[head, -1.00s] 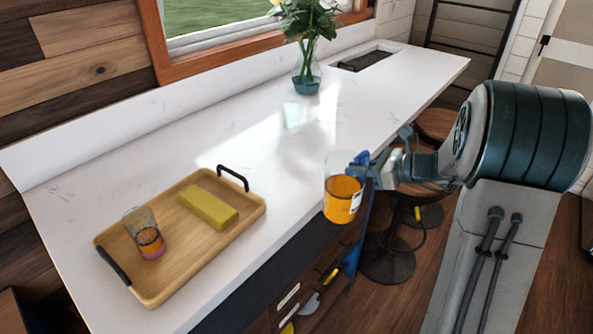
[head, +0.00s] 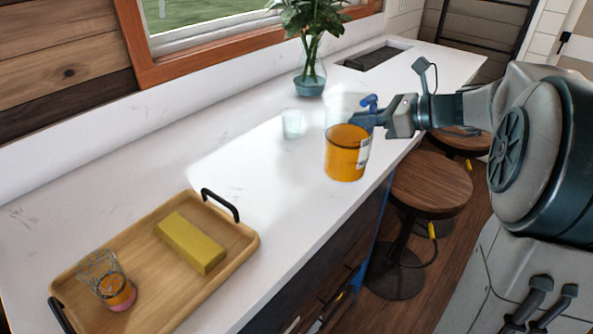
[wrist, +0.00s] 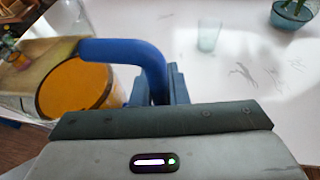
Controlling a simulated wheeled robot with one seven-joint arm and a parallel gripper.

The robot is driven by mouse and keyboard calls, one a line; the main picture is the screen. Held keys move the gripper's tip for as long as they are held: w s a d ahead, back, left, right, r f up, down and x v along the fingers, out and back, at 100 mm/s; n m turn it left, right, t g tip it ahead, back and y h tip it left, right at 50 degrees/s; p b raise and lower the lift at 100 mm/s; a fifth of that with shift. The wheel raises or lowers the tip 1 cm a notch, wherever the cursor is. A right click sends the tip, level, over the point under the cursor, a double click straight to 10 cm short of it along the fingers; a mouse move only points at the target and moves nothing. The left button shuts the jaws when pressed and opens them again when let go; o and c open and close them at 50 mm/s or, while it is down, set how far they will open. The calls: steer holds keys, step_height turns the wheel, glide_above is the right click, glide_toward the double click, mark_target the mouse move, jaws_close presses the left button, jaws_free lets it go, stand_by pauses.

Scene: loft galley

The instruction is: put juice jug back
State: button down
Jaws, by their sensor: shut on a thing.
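The juice jug (head: 347,152) is a clear jug with orange juice in its lower part, a white label and a blue handle. My gripper (head: 372,118) is shut on the blue handle and comes in from the right. The jug is upright over the front edge area of the white counter; I cannot tell whether its base touches the counter. In the wrist view, the jug (wrist: 75,88) is at the left, and its blue handle (wrist: 128,52) runs into my gripper (wrist: 165,85).
A wooden tray (head: 232,243) at the left holds a glass with some orange drink (head: 113,288) and a yellow block (head: 190,242). An empty glass (head: 291,124) stands behind the jug. A flower vase (head: 309,80) is near the window. Stools (head: 430,185) stand at the counter's front.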

steer(key=shift+w+a+f+p, duration=0.35)
steer(key=shift+w+a+f, duration=0.9)
steer(key=shift+a+f, duration=0.45)
steer(key=shift+w+a+f+p, duration=0.35)
steer(key=shift+w+a+f, duration=1.05)
steer(key=shift+f, duration=0.45)
steer(key=shift+w+a+f+p, duration=0.35)
steer(key=shift+w+a+f, duration=0.8)
steer(key=shift+a+f, duration=0.6)
steer(key=shift+d+f, duration=0.1)
steer(key=shift+f, duration=0.15)
steer(key=c, duration=1.4)
jaws_free()
